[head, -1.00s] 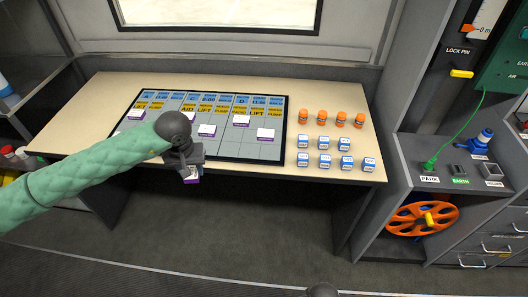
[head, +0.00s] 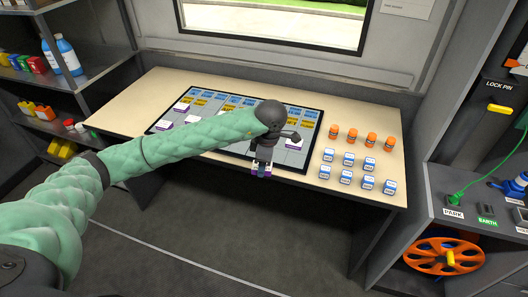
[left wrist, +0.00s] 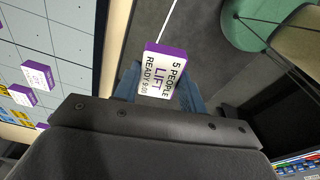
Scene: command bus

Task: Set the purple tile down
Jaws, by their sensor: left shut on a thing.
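My left gripper (head: 262,164) is shut on a purple tile (head: 261,173) with a white face. In the left wrist view the tile (left wrist: 162,72) reads "5 PEOPLE LIFT READY 9:00" and sits between the fingertips, with dark floor behind it. The gripper is by the table's front edge, before the right half of the dark-rimmed board (head: 290,165). Several similar purple-edged tiles lie on the board, among them one at its right (head: 295,145) and one at its left (head: 165,126). My left arm hides part of the board. My right gripper is out of view.
Orange-capped containers (head: 352,135) and several blue-and-white blocks (head: 347,176) stand on the table (head: 390,212) right of the board. A grey console (head: 470,225) with an orange wheel (head: 443,255) is at the right. Shelves (head: 60,128) stand at the left.

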